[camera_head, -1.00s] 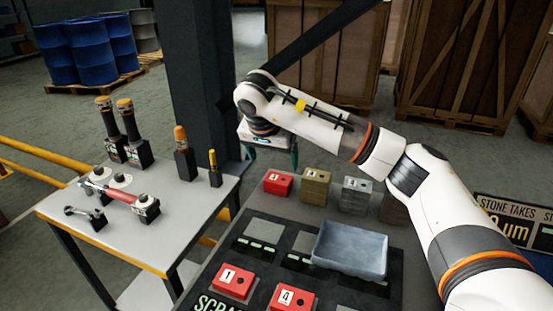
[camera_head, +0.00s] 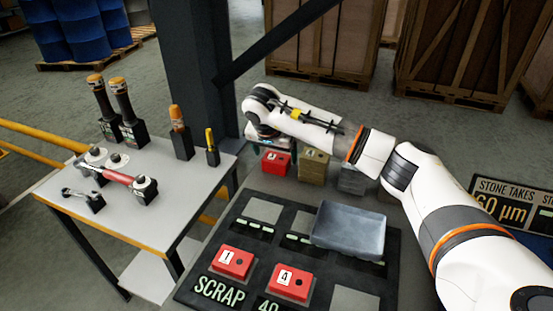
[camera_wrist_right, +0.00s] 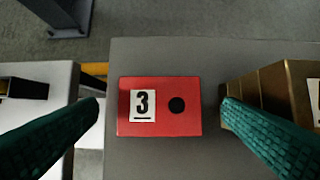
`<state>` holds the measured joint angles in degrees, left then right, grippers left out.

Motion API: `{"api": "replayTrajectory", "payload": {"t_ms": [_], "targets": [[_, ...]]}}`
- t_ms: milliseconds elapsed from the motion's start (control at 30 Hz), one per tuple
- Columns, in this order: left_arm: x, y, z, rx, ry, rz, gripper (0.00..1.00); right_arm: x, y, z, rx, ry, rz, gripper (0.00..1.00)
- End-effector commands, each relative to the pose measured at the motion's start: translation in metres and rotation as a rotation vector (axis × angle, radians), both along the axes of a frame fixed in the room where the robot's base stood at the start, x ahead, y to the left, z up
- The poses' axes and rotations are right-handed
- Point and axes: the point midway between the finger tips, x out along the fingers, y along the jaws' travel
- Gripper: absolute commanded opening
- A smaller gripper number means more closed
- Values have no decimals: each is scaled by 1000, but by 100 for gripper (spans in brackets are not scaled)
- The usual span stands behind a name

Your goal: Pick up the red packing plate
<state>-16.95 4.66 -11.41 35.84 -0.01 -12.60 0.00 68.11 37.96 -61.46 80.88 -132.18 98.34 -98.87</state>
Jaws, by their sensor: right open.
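A red plate marked 3 (camera_wrist_right: 188,92) lies flat on a grey surface in the right wrist view, with a black round spot beside its number. It also shows in the head view (camera_head: 274,164), at the left end of a row of blocks, partly under my right gripper. My right gripper (camera_wrist_right: 161,106) is open, with one green finger on each side of the plate, apart from it and empty. In the head view, two more red plates, marked 1 (camera_head: 232,262) and 4 (camera_head: 289,281), sit on the dark board (camera_head: 210,283). My left gripper is not in view.
A brass-coloured block (camera_head: 313,167) stands close right of plate 3, near one finger. A grey block (camera_head: 353,181) follows, partly behind my arm. A grey tray (camera_head: 348,230) lies on the board. A side table (camera_head: 150,225) with tools stands left, beside a dark post (camera_head: 195,60).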

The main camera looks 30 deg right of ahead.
Motion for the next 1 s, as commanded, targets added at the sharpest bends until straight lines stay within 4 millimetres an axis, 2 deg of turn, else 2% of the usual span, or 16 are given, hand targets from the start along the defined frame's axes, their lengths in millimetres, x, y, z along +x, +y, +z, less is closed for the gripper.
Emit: {"api": "replayTrajectory", "payload": {"t_ms": [133, 400, 767, 1000], "targets": [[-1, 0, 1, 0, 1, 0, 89, 4, -5, -14, 0, 0, 0, 89], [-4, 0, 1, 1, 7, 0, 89, 4, -5, -16, 0, -1, 1, 87], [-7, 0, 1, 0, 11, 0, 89, 4, -5, -15, 0, -1, 1, 29], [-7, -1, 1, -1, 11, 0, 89, 5, -5, -12, 0, -4, 1, 27]]}}
